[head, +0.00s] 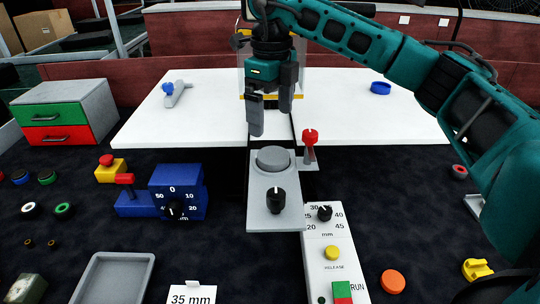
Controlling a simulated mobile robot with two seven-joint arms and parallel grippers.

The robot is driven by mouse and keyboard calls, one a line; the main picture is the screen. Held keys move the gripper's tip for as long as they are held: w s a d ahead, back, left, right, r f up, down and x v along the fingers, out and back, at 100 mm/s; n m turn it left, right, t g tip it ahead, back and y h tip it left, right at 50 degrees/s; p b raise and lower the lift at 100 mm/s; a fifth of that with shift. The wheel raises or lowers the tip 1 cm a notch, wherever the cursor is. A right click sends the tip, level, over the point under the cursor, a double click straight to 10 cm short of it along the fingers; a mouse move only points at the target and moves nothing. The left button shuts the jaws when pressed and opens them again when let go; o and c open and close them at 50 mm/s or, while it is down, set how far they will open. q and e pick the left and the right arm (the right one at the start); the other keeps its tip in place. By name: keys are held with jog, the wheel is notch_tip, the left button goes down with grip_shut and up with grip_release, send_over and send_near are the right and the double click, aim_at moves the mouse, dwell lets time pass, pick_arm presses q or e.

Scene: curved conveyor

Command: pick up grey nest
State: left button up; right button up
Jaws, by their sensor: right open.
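Which thing is the grey nest is not certain. A grey fixture (260,218) stands in the middle of the head view, with a round grey piece (273,158) on its far part and a black knob (276,200) on its near part. A shallow grey tray (83,290) lies at the bottom left. My right gripper (271,112) points down over the white table, just beyond the round grey piece in the picture. Its two fingers are apart with nothing visible between them. My left gripper is not in view.
A red-topped clamp (309,142) stands close right of the fixture. A white control panel (329,265) sits in front, and a blue dial unit (178,190) to the left. The dark surface between has free patches.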

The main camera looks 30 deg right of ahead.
send_over(273, 154)
jog(key=f, duration=0.4)
jog(key=shift+s+a+f, duration=0.15)
jog(key=shift+a, duration=0.1)
jog(key=f, duration=0.5)
jog(key=shift+d+p, duration=0.25)
jog(key=shift+p, duration=0.05)
jog(key=c, duration=1.1)
jog(key=shift+r, duration=0.1)
